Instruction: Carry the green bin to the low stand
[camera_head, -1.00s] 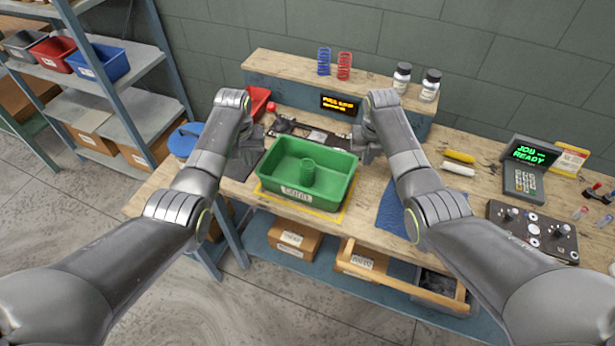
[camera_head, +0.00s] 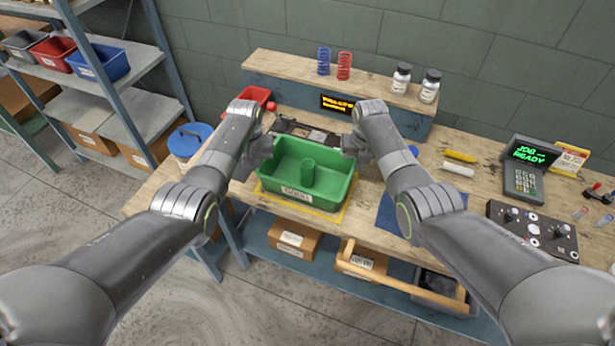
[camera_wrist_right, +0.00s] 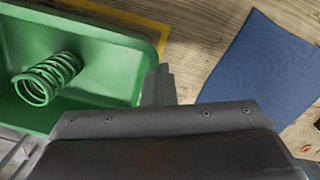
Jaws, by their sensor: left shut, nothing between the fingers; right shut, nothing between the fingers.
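The green bin (camera_head: 300,205) sits upright on the workbench, inside a yellow outline, with a label on its front. A green coil spring (camera_head: 307,171) stands in it; the right wrist view also shows the bin (camera_wrist_right: 105,60) and spring (camera_wrist_right: 48,77). My left gripper (camera_head: 264,148) is shut and empty at the bin's left end. My right gripper (camera_head: 352,146) is shut and empty at its right end, its fingers (camera_wrist_right: 158,86) close beside the wall. I cannot tell whether either touches the bin. I cannot make out a low stand for certain.
A raised shelf (camera_head: 290,66) with springs and jars stands behind the bin. A blue mat (camera_head: 392,215) lies to the right, then a keypad terminal (camera_head: 525,170) and control box (camera_head: 532,230).

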